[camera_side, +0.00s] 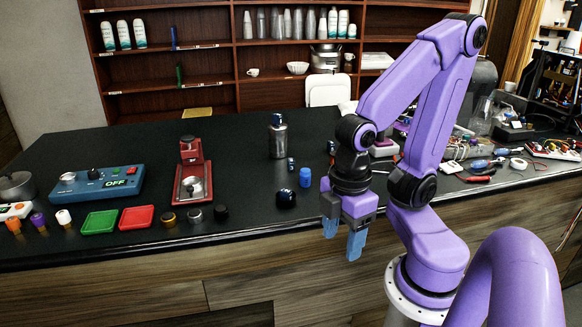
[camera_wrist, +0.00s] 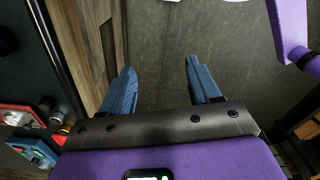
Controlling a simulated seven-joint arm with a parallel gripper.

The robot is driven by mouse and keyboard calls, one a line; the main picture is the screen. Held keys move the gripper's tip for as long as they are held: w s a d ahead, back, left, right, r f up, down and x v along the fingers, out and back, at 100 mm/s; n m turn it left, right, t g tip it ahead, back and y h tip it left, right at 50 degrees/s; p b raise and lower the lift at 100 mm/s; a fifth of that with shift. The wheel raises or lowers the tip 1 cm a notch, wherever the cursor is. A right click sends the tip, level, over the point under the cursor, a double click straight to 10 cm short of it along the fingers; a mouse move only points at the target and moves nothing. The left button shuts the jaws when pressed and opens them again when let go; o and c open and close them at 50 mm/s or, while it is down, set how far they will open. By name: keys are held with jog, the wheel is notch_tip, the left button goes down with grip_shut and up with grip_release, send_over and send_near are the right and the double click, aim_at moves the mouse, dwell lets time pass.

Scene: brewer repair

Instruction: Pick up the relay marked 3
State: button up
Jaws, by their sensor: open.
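My gripper (camera_side: 343,238) hangs pointing down in front of the counter's front edge, with its blue fingers apart and nothing between them. In the wrist view its two fingers (camera_wrist: 159,70) stand wide apart over the floor. No marking 3 can be read in either view. Small dark blocks with blue and pale faces, which could be relays, stand on the black counter: one block (camera_side: 291,164) is near the metal bottle, another (camera_side: 331,148) is further right, partly beside my arm. A blue ribbed cylinder (camera_side: 305,177) and a dark domed knob (camera_side: 286,198) stand nearer the edge.
A metal bottle (camera_side: 278,137) stands behind the blocks. A red brewer-like device (camera_side: 192,172), green tray (camera_side: 100,222), red tray (camera_side: 136,217) and blue control box (camera_side: 96,187) marked OFF are left. Tools and electronics crowd the right. The counter's (camera_side: 240,190) middle has clear patches.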

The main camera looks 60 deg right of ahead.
jog(key=w+d+f+m+g+y, duration=0.1)
jog(key=w+d+m+y, duration=0.25)
jog(key=w+m, duration=0.85)
jog(key=w+d+m+y, duration=0.3)
jog(key=w+m+y, duration=0.1)
jog(key=w+m, duration=0.8)
jog(key=m+t, duration=1.2)
jog(key=m, duration=0.5)
send_over(289, 160)
jog(key=s+d, duration=0.2)
notch_tip(289, 160, down, 3)
jog(key=f, duration=0.3)
jog(key=shift+s+f+y, duration=0.2)
jog(key=shift+f+y, duration=0.05)
jog(key=shift+f, duration=0.1)
notch_tip(289, 160, down, 4)
jog(key=shift+a+r, duration=0.1)
jog(key=shift+r, duration=0.1)
jog(key=shift+w+a+f, duration=0.1)
jog(key=shift+w+a, duration=0.3)
jog(key=shift+w, duration=0.15)
jog(key=shift+x, duration=0.8)
